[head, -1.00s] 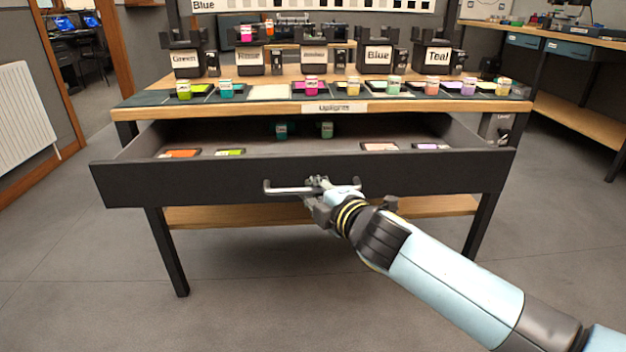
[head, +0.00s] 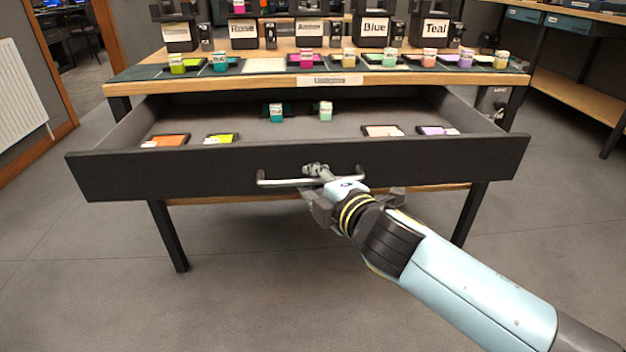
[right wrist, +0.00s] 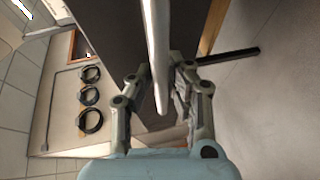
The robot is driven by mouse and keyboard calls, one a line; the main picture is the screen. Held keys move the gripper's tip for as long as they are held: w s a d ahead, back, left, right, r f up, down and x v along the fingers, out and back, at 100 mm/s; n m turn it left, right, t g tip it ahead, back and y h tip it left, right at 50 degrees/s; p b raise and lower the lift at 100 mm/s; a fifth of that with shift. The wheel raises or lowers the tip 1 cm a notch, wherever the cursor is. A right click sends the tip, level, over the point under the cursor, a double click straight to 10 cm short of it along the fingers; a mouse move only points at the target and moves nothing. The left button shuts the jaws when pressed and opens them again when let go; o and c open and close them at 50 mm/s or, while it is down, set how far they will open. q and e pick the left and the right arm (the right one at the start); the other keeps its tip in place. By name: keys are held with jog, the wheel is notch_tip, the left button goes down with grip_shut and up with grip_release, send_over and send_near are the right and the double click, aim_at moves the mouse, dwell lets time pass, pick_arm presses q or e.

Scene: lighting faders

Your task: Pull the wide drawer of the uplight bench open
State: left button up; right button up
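The uplight bench (head: 470,84) stands ahead, and its wide dark drawer (head: 120,178) is pulled well out, with its inside showing. A silvery bar handle (head: 275,182) runs along the middle of the drawer front. My right gripper (head: 318,172) is at the middle of this handle. In the right wrist view the handle bar (right wrist: 156,40) passes between the two fingers of my right gripper (right wrist: 163,72), which are closed in on it from both sides. The drawer front (right wrist: 110,25) lies just beyond the bar. My left gripper is not in view.
The drawer holds several coloured pieces, among them an orange one (head: 165,141) and a teal one (head: 276,112). Labelled black lights such as Teal (head: 436,30) and small coloured blocks stand on the bench top. The floor (head: 90,260) in front is clear. A radiator (head: 20,95) is at left.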

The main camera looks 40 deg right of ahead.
jog(key=o, duration=0.3)
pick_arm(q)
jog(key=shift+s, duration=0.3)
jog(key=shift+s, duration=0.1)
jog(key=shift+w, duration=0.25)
pick_arm(e)
jog(key=v, duration=1.2)
